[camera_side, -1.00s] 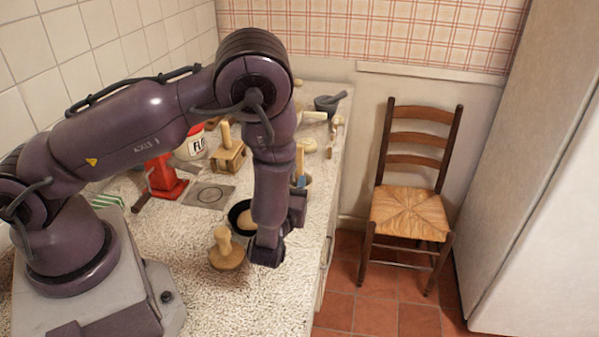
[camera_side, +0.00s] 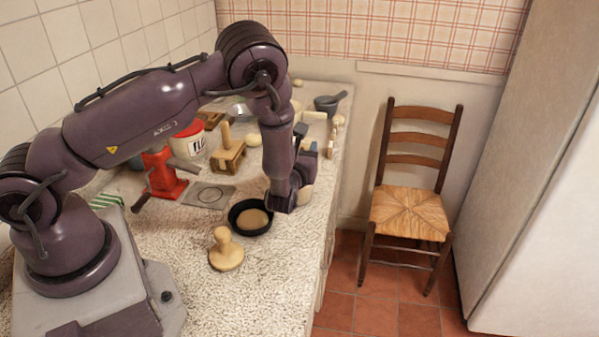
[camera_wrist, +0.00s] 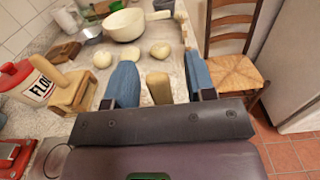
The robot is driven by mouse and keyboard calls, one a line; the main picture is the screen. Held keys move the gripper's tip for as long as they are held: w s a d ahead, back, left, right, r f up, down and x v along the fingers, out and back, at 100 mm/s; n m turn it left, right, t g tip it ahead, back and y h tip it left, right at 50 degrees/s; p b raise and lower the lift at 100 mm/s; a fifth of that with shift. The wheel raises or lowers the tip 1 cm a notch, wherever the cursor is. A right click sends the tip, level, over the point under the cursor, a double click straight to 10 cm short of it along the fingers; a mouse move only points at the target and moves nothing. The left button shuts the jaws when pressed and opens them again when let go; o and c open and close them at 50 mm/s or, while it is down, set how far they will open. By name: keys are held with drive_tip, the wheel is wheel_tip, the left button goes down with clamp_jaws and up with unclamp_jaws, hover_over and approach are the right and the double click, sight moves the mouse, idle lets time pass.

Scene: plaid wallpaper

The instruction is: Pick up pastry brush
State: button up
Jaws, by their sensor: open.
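My gripper (camera_wrist: 160,76) is open in the wrist view, with a blue finger shape on each side. A tan wooden handle with a rounded end (camera_wrist: 157,88) shows between the fingers; it may be the pastry brush, but its other end is hidden by my gripper body. I cannot tell whether the fingers touch it. In the side view, my gripper (camera_side: 304,140) is near the counter's right edge, beyond the black pan, partly hidden by my own wrist. No brush bristles can be made out clearly.
A black pan (camera_side: 240,225) with a dough round and a wooden stamp (camera_side: 226,258) stand near my wrist. A wooden press (camera_side: 228,158), flour tin (camera_side: 187,146) and red device (camera_side: 165,180) are left. A grey mortar (camera_side: 327,107) stands behind.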

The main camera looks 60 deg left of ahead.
drive_tip(key=shift+w+a, duration=0.35)
drive_tip(key=shift+a, duration=0.05)
clamp_jaws()
